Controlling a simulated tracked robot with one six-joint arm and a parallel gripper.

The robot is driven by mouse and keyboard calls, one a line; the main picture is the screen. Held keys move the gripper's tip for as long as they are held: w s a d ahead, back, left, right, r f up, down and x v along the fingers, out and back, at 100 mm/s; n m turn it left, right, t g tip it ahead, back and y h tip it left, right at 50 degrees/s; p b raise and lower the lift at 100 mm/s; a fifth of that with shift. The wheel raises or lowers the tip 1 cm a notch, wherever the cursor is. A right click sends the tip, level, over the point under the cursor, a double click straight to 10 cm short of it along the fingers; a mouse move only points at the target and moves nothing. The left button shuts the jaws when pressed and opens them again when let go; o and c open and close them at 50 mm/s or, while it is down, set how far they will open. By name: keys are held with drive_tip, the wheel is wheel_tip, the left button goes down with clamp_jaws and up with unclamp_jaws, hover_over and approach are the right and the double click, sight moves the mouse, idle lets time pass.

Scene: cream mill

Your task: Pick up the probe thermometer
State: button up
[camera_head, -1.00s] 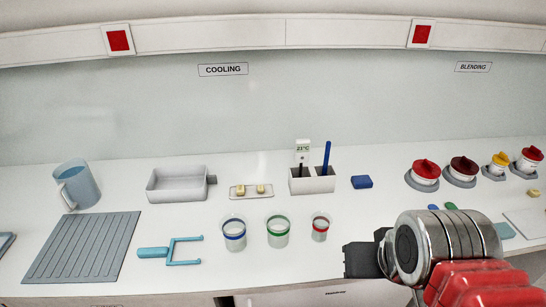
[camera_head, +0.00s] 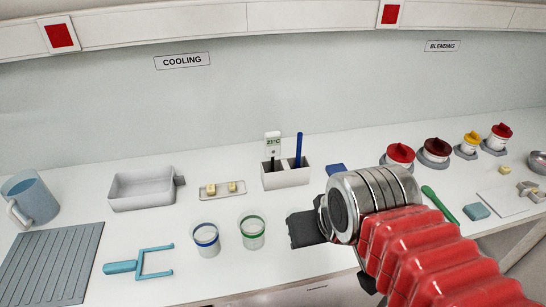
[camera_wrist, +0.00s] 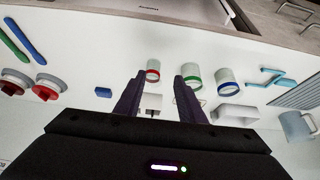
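The probe thermometer (camera_head: 273,145) stands upright in the left slot of a white two-slot holder (camera_head: 287,179), with its white display head on top and its dark stem going down into the slot. A blue stick (camera_head: 298,149) stands in the right slot. In the wrist view the holder (camera_wrist: 152,101) shows between my fingers, farther off; the thermometer cannot be made out clearly there. My gripper (camera_wrist: 160,88) is open, its two dark fingers apart with nothing held. In the head view its black body (camera_head: 305,229) is in front of and below the holder, apart from it; the fingertips cannot be made out.
Beakers with blue (camera_head: 206,240) and green (camera_head: 252,232) rings stand in front of the holder; a red-ringed beaker (camera_wrist: 153,70) shows in the wrist view. A butter tray (camera_head: 209,194) is left of the holder, a blue block (camera_head: 336,169) right. Red-lidded jars (camera_head: 399,154) stand farther right.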

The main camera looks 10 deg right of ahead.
drive_tip(key=shift+o, duration=1.4)
drive_tip(key=shift+w+r, duration=0.3)
drive_tip(key=shift+r, duration=0.1)
drive_tip(key=shift+o, duration=1.1)
drive_tip(key=w+r+g, duration=0.1)
drive_tip(key=w+r, duration=0.5)
drive_tip(key=w, duration=0.1)
drive_tip(key=shift+w+a, duration=0.15)
drive_tip(key=shift+a, duration=0.15)
wheel_tip(320, 180, up, 3)
drive_tip(key=g, duration=0.4)
hover_over(272, 132)
drive_tip(key=s, duration=0.1)
drive_tip(key=shift+f, duration=0.15)
drive_tip(key=shift+w+a+f+g, duration=0.1)
drive_tip(key=shift+w+f+g, duration=0.2)
drive_tip(key=shift+w, duration=0.25)
drive_tip(key=shift+f, duration=4.3)
